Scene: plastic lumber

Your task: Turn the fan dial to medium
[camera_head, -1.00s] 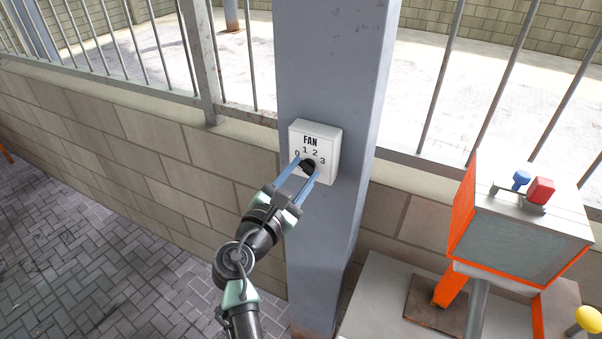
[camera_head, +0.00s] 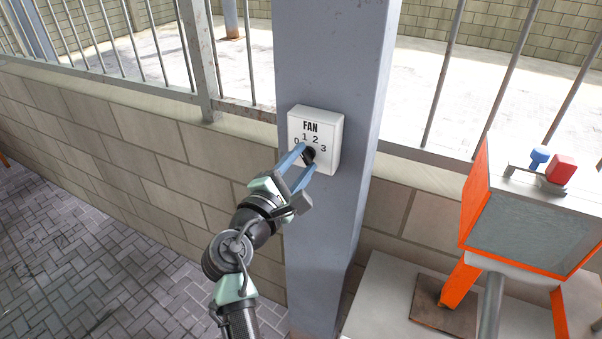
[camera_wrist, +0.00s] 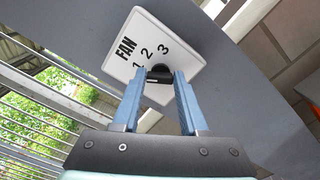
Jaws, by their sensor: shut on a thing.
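The fan control is a white box (camera_head: 328,125) marked FAN with 0, 1, 2 and 3, fixed to a grey post. It also shows in the wrist view (camera_wrist: 128,48), tilted in the picture. Its black dial (camera_head: 310,153) sits low on the front face, and in the wrist view the dial (camera_wrist: 159,72) is between my fingertips. My gripper (camera_head: 305,158) is shut on the dial, with one blue finger on each side. The fingers hide part of the dial, and I cannot tell exactly which number it points to.
The grey post (camera_head: 325,50) stands before a low block wall (camera_head: 150,140) with metal railings. At the right is an orange-edged machine box (camera_head: 525,225) with a blue knob (camera_head: 540,155) and a red knob (camera_head: 561,170). Paved floor (camera_head: 60,235) lies open at the left.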

